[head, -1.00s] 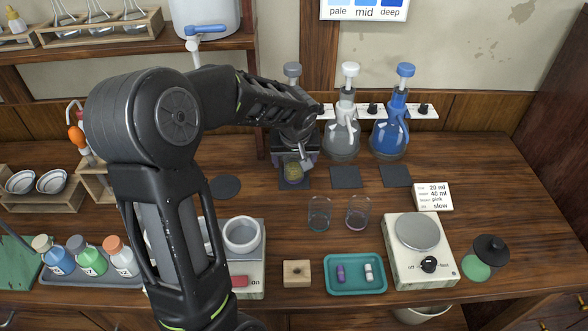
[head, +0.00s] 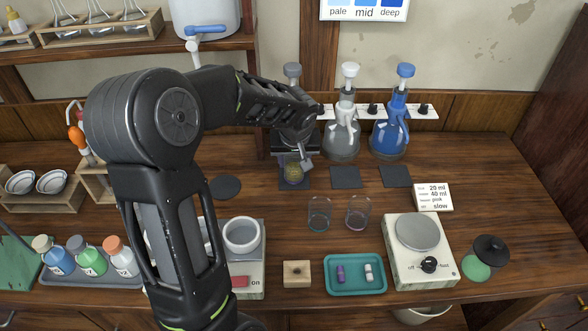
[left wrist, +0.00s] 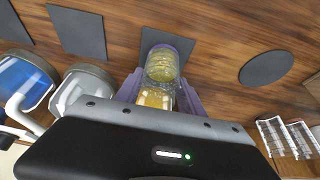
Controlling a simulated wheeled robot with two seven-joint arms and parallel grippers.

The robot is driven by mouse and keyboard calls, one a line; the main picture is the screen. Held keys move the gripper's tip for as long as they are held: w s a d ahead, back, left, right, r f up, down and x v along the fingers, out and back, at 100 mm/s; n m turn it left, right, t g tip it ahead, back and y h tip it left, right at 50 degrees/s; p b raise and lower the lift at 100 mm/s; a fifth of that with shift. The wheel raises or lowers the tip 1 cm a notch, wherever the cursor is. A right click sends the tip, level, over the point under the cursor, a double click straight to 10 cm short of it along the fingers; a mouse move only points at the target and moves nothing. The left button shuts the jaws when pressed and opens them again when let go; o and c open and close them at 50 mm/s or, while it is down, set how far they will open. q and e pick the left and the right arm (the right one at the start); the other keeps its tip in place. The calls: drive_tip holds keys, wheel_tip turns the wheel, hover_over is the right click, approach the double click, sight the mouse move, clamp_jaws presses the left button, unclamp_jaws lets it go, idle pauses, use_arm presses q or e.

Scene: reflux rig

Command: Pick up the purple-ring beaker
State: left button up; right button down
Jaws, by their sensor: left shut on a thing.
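A beaker with yellow liquid (head: 294,173) is at the dark square mat (head: 304,186) in front of the back-left flask. In the left wrist view this beaker (left wrist: 161,66) has a purplish band at its far end and sits between the purple finger pads. My left gripper (head: 296,154) is shut on it; in the left wrist view the gripper (left wrist: 158,95) grips it from both sides. I cannot tell if the beaker touches the mat. Two empty beakers stand on the table: a clear one (head: 319,212) and one with a pinkish-purple tint at its base (head: 358,213). My right gripper is not in view.
A clear flask (head: 342,136) and a blue flask (head: 390,135) stand right of my left gripper. A hotplate (head: 425,265), teal tray (head: 341,287) and wooden block (head: 297,273) are in front. A round dark mat (head: 225,187) lies to the left.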

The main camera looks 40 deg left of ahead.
sight(295, 171)
use_arm(q)
drive_tip(key=shift+r, duration=0.25)
drive_tip(key=shift+r+b, duration=0.3)
drive_tip(key=shift+r, duration=0.1)
drive_tip(key=shift+s+d+f+b, duration=0.1)
drive_tip(key=shift+s+d+b, duration=0.8)
drive_tip(key=shift+s+d, duration=0.4)
wheel_tip(295, 171, up, 14)
drive_tip(key=shift+s, duration=0.2)
idle(0.7)
